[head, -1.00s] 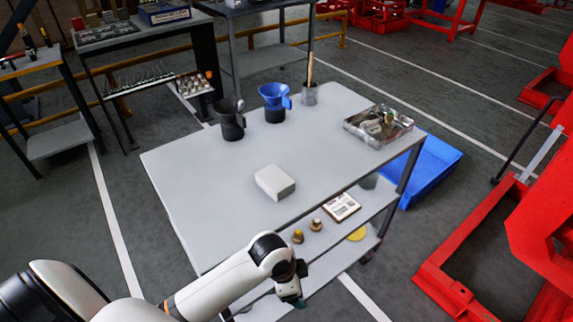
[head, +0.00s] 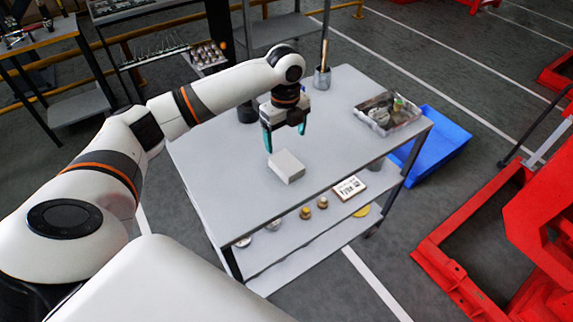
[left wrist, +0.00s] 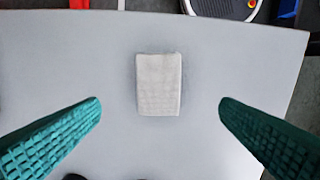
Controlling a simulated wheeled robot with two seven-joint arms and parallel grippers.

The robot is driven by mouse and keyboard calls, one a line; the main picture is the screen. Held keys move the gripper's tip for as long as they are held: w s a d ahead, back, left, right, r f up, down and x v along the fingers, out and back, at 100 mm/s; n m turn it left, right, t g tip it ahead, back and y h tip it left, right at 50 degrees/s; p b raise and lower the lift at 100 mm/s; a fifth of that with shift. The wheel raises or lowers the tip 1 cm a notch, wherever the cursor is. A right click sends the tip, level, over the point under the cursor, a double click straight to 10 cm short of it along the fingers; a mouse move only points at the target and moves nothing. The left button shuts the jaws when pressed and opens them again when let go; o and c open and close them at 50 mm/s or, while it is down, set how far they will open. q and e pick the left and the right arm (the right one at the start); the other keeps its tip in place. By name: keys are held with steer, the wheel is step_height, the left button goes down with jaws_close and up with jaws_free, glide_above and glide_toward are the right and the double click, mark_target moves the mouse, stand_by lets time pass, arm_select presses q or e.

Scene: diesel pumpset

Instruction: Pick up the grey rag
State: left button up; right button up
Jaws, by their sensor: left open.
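The grey rag (head: 286,166) is a pale, folded block lying flat on the grey table top (head: 235,195). In the left wrist view the rag (left wrist: 159,84) lies between the two fingers, a little ahead of them and apart from both. My left gripper (head: 287,140) is open and empty, pointing down just above the rag, with teal ribbed fingers. The fingers also show at both sides of the left wrist view (left wrist: 160,130). My right gripper is not seen.
A metal tray of parts (head: 387,113) and a metal cup with a stick (head: 322,78) stand at the table's far side. A dark container (head: 247,112) is partly hidden behind my left arm. The lower shelf (head: 290,245) holds small parts. A blue bin (head: 440,145) is at the right.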

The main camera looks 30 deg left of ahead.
arm_select(q)
glide_above(286, 162)
step_height(286, 162, down, 5)
steer(key=shift+f+p, duration=0.15)
steer(key=shift+p, duration=0.2)
steer(key=shift+d+f+p, duration=0.1)
steer(key=shift+f+p, duration=0.6)
steer(key=shift+f, duration=2.05)
steer(key=shift+c, duration=0.5)
steer(key=c, duration=1)
steer(key=shift+o, duration=0.2)
steer(key=shift+r, duration=0.1)
step_height(286, 162, up, 10)
steer(key=shift+b, duration=0.75)
